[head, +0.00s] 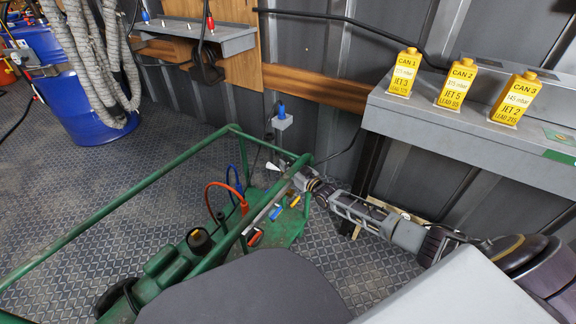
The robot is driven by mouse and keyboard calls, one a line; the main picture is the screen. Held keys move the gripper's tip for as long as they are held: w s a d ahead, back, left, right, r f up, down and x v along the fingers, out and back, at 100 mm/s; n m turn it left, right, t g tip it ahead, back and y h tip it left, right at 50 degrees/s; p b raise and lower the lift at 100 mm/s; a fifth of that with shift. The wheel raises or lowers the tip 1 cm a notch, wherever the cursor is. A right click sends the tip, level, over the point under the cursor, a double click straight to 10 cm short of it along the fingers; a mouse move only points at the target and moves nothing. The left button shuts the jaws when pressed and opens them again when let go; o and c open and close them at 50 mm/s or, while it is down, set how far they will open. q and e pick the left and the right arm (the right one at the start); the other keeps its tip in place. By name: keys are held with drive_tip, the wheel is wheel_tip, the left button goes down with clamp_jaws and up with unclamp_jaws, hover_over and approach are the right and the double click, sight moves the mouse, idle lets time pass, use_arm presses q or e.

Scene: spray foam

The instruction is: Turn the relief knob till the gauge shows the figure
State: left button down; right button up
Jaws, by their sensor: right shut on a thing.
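My right gripper (286,178) reaches in from the right, low over the right end of the green cart (262,131). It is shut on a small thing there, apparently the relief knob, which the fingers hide. A small white cone shows just left of the fingers. A round dark-rimmed part (198,241) on the cart may be the gauge, but I cannot read a dial or needle. My left gripper is out of view.
Red and blue hoses (225,187) rise from the cart beside my right gripper. The cart's green rails surround the work area. A grey shelf (480,135) stands above my right forearm. A blue drum (92,118) with grey hoses stands back left. The patterned floor left of the cart is clear.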

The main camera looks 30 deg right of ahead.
drive_tip(key=o, duration=0.9)
drive_tip(key=shift+s+a, duration=0.15)
drive_tip(key=shift+a, duration=0.1)
drive_tip(key=shift+o, duration=0.7)
drive_tip(key=shift+d, duration=0.2)
drive_tip(key=shift+s+d+f, duration=0.1)
drive_tip(key=shift+s, duration=0.05)
drive_tip(key=shift+s+d, duration=0.15)
drive_tip(key=shift+s, duration=0.25)
drive_tip(key=v, duration=1)
drive_tip(key=shift+s, duration=0.4)
drive_tip(key=shift+s, duration=0.1)
